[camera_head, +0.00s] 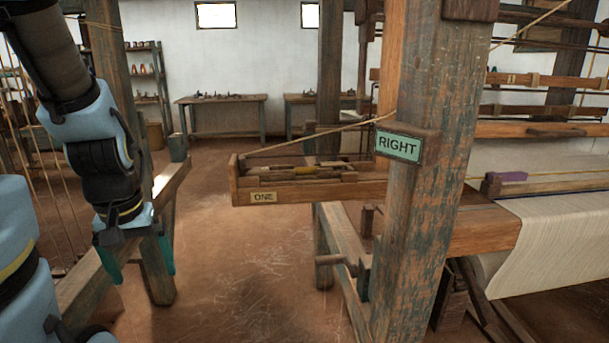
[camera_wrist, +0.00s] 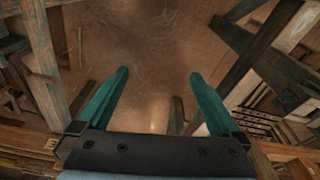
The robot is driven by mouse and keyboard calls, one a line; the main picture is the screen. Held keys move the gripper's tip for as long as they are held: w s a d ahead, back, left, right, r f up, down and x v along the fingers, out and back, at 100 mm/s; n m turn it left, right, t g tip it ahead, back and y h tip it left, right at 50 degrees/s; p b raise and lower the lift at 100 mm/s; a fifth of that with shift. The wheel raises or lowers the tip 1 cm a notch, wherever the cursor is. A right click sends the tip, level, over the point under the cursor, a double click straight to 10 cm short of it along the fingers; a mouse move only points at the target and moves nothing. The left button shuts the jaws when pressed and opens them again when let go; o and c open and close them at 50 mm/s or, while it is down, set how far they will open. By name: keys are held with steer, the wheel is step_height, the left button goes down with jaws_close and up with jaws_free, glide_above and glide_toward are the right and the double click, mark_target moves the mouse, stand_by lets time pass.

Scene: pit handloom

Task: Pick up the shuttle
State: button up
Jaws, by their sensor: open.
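A wooden box labelled ONE (camera_head: 240,190) juts out left of the post in the head view. A slim wooden piece with a yellow part (camera_head: 315,169) lies in it and looks like the shuttle, though it is too small to be sure. My gripper (camera_head: 138,264) hangs to the left of the box, apart from it, with its teal fingers pointing down. In the wrist view my gripper (camera_wrist: 160,76) is open with nothing between its fingers, above bare floor.
A thick post with a RIGHT sign (camera_head: 398,145) stands right of the box. A cord runs above the box to the post. A purple object (camera_head: 506,176) lies near the cream cloth (camera_head: 560,235). Timber beams flank my gripper. The floor (camera_head: 240,270) between them is clear.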

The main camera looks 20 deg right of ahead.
mark_target(278, 172)
steer(key=shift+c, duration=0.3)
